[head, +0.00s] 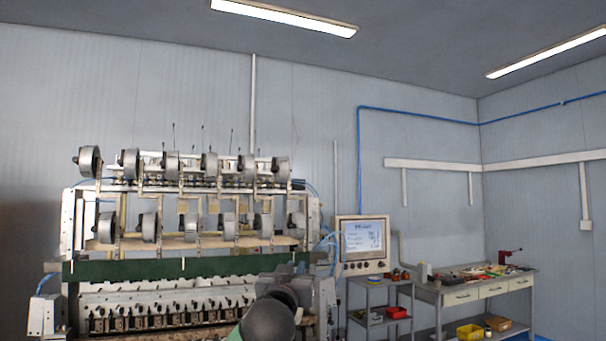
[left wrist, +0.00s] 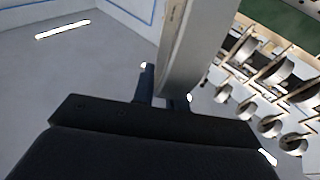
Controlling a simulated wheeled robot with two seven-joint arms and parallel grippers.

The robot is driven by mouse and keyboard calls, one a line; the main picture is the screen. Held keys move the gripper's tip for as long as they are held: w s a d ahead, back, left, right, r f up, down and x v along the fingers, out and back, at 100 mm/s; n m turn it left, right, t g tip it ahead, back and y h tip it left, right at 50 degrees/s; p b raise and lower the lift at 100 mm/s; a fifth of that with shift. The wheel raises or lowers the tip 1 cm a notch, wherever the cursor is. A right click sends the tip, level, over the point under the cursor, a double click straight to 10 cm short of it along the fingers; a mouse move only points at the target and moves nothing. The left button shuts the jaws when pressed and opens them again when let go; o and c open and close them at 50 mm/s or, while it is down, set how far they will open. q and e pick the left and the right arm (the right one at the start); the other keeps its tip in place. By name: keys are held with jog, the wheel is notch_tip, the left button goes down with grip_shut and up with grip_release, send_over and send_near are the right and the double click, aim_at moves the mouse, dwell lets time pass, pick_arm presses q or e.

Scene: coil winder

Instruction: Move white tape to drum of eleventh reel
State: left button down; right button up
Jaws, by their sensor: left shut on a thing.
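My left gripper (head: 290,274) is low in the middle of the head view, in front of the machine's right end. In the left wrist view, its fingers (left wrist: 166,86) are shut on a long, pale grey, flat-sided thing (left wrist: 198,45). I cannot tell whether this is the white tape; in the head view it does not show clearly. The winder carries an upper row of grey reels (head: 210,166) and a lower row (head: 264,225). Reels also show at the right of the left wrist view (left wrist: 279,70). No reel numbers are readable. My right gripper is not in view.
A green panel (head: 130,268) runs along the machine above a row of black-knobbed units (head: 165,305). A monitor (head: 362,243) stands right of the machine. A shelf cart (head: 380,320) and a workbench (head: 460,297) with tools stand further right.

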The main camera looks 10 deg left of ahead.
pick_arm(q)
jog(key=s+d+r+n+t+y+b, duration=0.1)
jog(key=s+r, duration=0.1)
jog(key=r, duration=1.3)
jog(key=s+d+r+t+y+b, duration=0.1)
jog(key=s+d+r+y, duration=0.15)
jog(key=r, duration=1.25)
jog(key=w+a+n+y, duration=0.2)
jog(key=w+n+y, duration=0.3)
jog(key=y, duration=0.6)
jog(key=shift+w+a+r+n+g+b, duration=0.15)
jog(key=shift+w+r+n+g+b, duration=0.15)
jog(key=shift+w, duration=0.95)
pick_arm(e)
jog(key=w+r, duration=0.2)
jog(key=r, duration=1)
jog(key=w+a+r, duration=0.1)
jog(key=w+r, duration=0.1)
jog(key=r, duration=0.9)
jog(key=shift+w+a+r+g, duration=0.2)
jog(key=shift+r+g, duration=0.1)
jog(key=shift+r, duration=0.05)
